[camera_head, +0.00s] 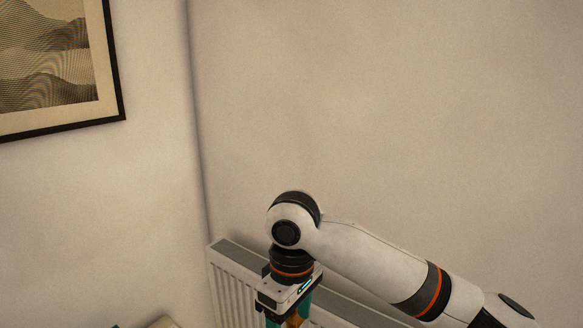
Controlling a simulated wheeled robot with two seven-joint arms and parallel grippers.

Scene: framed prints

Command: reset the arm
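My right arm (370,258) comes in from the lower right, white with black and orange bands. It bends at a rounded joint, and my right gripper (289,316) hangs from it pointing down at the bottom edge. Teal parts of its fingers show, with a small orange-brown patch between them. The fingertips are cut off by the frame, so I cannot tell whether it is open or shut or holds something. My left gripper is not in view.
A white radiator (232,285) stands against the wall behind my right gripper. A framed print (50,60) hangs on the left wall. A light-coloured edge (161,322) and a bit of green show at the bottom left. The upper right wall is bare.

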